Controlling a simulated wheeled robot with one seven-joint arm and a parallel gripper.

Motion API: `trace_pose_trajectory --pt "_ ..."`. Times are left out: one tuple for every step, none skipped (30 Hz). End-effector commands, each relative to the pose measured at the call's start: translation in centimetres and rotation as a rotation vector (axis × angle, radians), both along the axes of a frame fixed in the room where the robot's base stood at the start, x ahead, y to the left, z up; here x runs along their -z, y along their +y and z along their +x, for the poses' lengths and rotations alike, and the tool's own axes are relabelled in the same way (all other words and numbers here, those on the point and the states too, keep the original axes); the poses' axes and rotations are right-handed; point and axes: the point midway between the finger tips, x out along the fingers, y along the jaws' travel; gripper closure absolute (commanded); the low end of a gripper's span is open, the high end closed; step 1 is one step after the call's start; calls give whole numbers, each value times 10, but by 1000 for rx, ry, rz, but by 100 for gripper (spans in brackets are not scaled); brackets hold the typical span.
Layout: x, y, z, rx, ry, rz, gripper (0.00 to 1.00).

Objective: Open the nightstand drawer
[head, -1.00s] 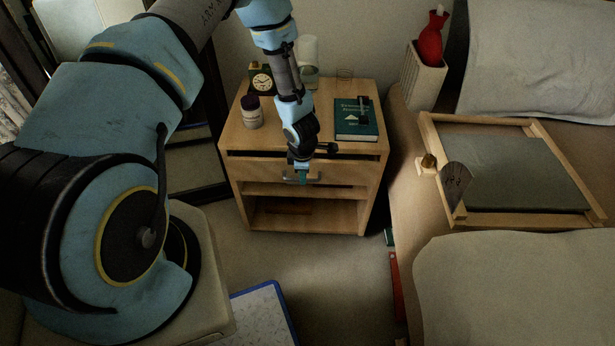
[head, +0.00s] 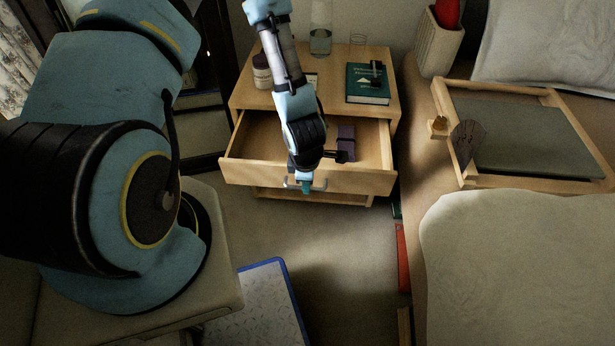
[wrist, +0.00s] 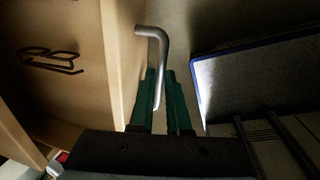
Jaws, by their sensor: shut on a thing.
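The nightstand (head: 388,105) is light wood and stands against the wall. Its drawer (head: 365,181) is pulled well out, and the inside shows in the head view. My gripper (head: 306,188) is at the middle of the drawer front, shut on the drawer handle (head: 320,185). In the wrist view the grey bent handle (wrist: 152,33) runs down between the green fingers of my gripper (wrist: 164,98). A dark purple item (head: 346,138) lies in the drawer, partly hidden by my arm. A pair of glasses (wrist: 50,60) shows inside the drawer in the wrist view.
The bed with a wooden tray (head: 545,182) is close on the right. A blue-edged board (head: 270,300) lies on the floor in front.

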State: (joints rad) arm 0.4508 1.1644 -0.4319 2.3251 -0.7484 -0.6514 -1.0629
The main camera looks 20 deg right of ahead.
Motion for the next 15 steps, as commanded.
trace_pose_trajectory --pt "0 0 -1 0 0 0 100" --pt "0 1 -1 0 0 0 100" --pt "0 1 -1 0 0 0 100" --pt "0 1 -2 0 0 0 100" --pt "0 1 -1 0 0 0 100" --pt "0 1 -1 0 0 0 100" --pt "0 1 -1 0 0 0 100" --pt "0 1 -1 0 0 0 100" --pt "0 1 -1 0 0 0 100" --pt "0 1 -1 0 0 0 100" --pt "0 1 -1 0 0 0 100" --pt "0 1 -1 0 0 0 81" --pt "0 1 -1 0 0 0 77" --pt "0 1 -1 0 0 0 74" --pt "0 1 -1 0 0 0 70"
